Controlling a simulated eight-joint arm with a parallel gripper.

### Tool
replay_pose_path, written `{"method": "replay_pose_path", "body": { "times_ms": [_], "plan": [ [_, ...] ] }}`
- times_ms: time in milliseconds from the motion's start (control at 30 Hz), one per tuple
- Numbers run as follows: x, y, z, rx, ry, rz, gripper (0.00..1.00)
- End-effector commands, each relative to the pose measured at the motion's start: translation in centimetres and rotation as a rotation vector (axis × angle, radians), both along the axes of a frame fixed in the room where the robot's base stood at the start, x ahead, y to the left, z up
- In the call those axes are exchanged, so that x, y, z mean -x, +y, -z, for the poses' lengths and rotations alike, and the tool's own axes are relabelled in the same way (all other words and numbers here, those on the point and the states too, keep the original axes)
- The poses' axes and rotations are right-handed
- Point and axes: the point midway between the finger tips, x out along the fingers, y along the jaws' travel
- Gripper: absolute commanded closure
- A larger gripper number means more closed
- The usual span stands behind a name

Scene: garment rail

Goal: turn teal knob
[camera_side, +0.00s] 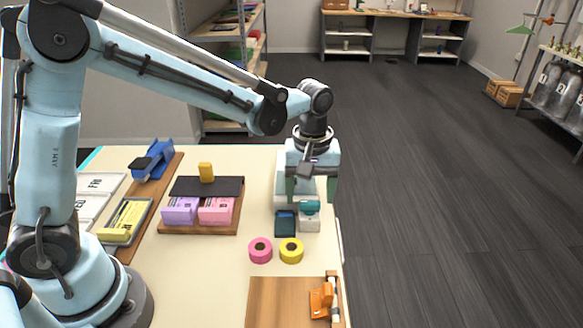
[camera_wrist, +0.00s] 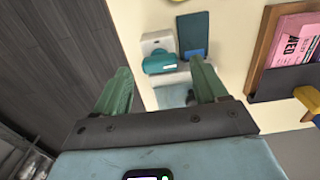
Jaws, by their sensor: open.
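The teal knob (camera_side: 311,205) sits on a small white box (camera_side: 309,224) near the right edge of the table. In the wrist view the teal knob (camera_wrist: 160,64) lies across the white box (camera_wrist: 155,41), ahead of the gap between my fingertips. My gripper (camera_side: 311,200) points down over the knob, with its green fingers apart on either side in the side view. In the wrist view my gripper (camera_wrist: 160,68) is open and empty. I cannot tell the exact height of the fingertips relative to the knob, and no contact shows.
A dark blue block (camera_side: 285,223) stands left of the white box. Pink tape (camera_side: 260,250) and yellow tape (camera_side: 291,251) lie in front. A card holder with purple (camera_side: 180,211) and pink (camera_side: 216,212) stacks is further left. An orange clamp (camera_side: 321,300) is on the wooden board.

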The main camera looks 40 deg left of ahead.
Motion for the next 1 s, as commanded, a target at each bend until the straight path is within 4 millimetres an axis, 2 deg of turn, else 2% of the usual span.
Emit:
{"method": "replay_pose_path", "body": {
  "times_ms": [200,500,867,1000],
  "plan": [
    [0.0,0.0,1.4,0.000,0.000,0.000,0.28],
    [0.0,0.0,1.6,0.000,0.000,0.000,0.28],
    [0.0,0.0,1.5,0.000,0.000,0.000,0.83],
    [0.0,0.0,1.5,0.000,0.000,0.004,0.84]
  ]
}}
